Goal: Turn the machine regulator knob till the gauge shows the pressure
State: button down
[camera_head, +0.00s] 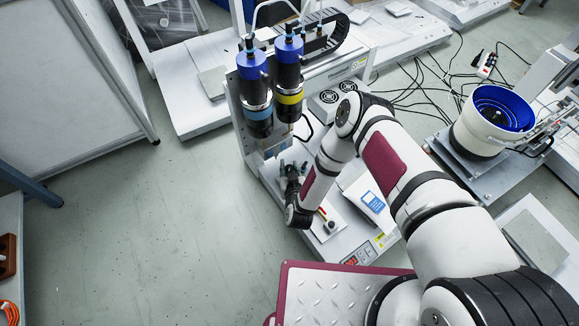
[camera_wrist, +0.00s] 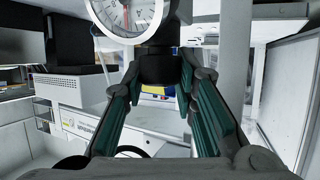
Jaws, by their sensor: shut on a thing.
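The gauge (camera_wrist: 122,14) has a round white dial and a red needle. Its top is cut off in the wrist view, and I cannot read its value. The black regulator knob (camera_wrist: 158,66) hangs just below the gauge. My gripper (camera_wrist: 160,82) has its green-padded fingers on either side of the knob and is shut on it. In the head view my gripper (camera_head: 291,172) is at the front of the gantry machine (camera_head: 243,141), below the two screwdriver units. My wrist and arm hide the knob and gauge there.
Two blue-topped cylinders (camera_head: 289,49) stand on the machine close above my gripper. A bowl feeder (camera_head: 495,115) stands farther right. The floor (camera_head: 190,220) to the left is clear.

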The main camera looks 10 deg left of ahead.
dwell(0.4)
jog(key=c, duration=1.3)
grip_release()
jog(key=shift+s, duration=0.1)
jog(key=v, duration=1.2)
jog(key=shift+s+f, duration=0.1)
